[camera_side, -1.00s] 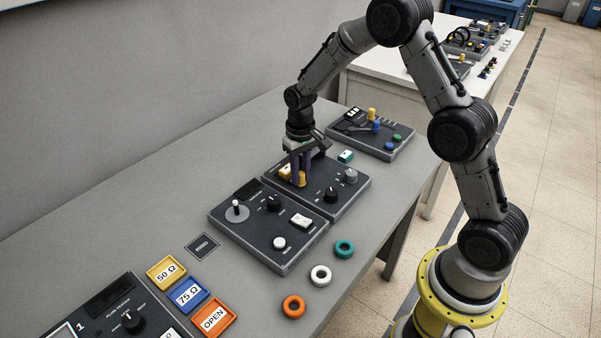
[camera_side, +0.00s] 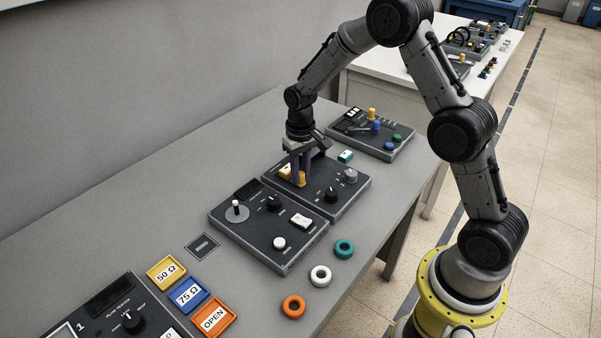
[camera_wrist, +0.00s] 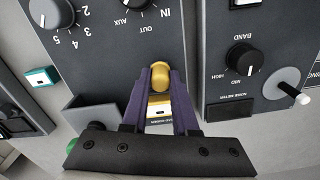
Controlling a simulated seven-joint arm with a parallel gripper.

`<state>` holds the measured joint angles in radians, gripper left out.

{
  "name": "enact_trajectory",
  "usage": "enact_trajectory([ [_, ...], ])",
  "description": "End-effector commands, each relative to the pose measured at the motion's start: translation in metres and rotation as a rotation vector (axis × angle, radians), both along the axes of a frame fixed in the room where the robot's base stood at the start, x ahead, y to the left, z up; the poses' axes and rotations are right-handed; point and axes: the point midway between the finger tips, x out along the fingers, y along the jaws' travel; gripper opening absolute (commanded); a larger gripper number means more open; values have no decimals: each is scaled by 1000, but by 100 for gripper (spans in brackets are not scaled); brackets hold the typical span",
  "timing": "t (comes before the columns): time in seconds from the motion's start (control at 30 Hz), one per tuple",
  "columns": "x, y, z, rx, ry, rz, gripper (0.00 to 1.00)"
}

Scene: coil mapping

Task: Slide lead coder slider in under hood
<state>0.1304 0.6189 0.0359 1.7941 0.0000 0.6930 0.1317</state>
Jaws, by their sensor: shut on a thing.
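The lead coder slider appears as a yellow block with a white label (camera_wrist: 158,109) and a rounded gold knob (camera_wrist: 160,80) in the wrist view. The knob shows low on the panel in the side view (camera_side: 301,181), with yellow (camera_side: 285,172) to its left. My gripper (camera_wrist: 161,72) has its two purple fingers on either side of the knob and is shut on it. The fingers hide part of the block. A dark raised housing (camera_wrist: 88,106), which may be the hood, stands left of the fingers in the wrist view; I cannot tell whether the slider reaches under it.
The panel (camera_side: 345,200) also carries a black dial (camera_side: 331,195) and a grey dial (camera_side: 350,176). A panel with an upright lever (camera_side: 237,210) adjoins it. A teal-and-white block (camera_side: 346,156) lies behind. Rings, including a white one (camera_side: 312,275), lie in front.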

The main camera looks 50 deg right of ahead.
Motion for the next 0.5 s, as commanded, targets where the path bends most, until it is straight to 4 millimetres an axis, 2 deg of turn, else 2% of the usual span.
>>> enact_trajectory([
  [0.37, 0, -1, 1, 0, -1, 0, 0],
  [0.5, 1, -20, 1, 0, -1, -5, 0],
])
